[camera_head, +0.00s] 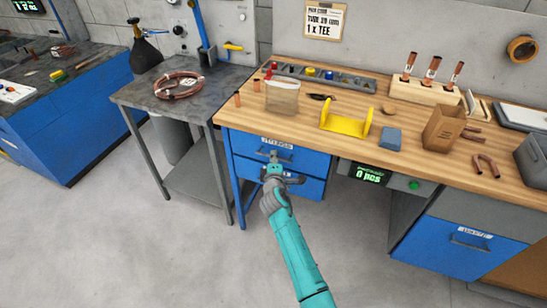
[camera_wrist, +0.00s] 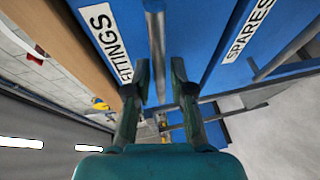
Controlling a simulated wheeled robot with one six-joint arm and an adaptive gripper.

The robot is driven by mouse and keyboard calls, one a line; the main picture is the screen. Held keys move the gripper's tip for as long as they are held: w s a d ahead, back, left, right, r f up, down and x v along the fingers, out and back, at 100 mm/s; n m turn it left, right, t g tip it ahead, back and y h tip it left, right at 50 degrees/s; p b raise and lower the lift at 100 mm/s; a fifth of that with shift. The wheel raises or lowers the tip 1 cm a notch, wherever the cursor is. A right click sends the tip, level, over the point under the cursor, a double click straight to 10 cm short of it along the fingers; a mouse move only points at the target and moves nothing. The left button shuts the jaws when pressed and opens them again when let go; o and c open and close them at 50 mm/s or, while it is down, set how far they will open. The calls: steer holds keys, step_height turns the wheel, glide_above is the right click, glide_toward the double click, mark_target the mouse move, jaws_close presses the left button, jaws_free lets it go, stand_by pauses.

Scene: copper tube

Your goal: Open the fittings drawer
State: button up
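The fittings drawer (camera_head: 243,145) is the upper blue drawer under the wooden workbench, and its front looks flush with the unit. Its FITTINGS label also shows in the wrist view (camera_wrist: 104,38). My gripper (camera_head: 272,166) is in front of this drawer, at its handle. In the wrist view my gripper (camera_wrist: 160,82) is open, with a finger on each side of the line of the grey handle (camera_wrist: 156,40). I see no finger clearly touching the handle. In the head view my gripper hides part of the handle.
The SPARES drawer (camera_wrist: 250,30) is just below. The wooden bench top (camera_head: 300,119) overhangs the drawers and carries a yellow stand (camera_head: 345,125) and a paper bag (camera_head: 282,97). A grey side table (camera_head: 200,92) stands to the left. The floor in front is clear.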

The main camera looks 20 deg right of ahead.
steer(key=shift+w+d+f, duration=0.1)
steer(key=shift+w+d, duration=0.05)
steer(key=shift+w, duration=0.4)
jaws_close()
steer(key=shift+s, duration=0.1)
steer(key=s+a, duration=0.9)
steer(key=s, duration=0.3)
steer(key=s+a, duration=0.9)
steer(key=s, duration=0.3)
steer(key=shift+s, duration=0.35)
jaws_free()
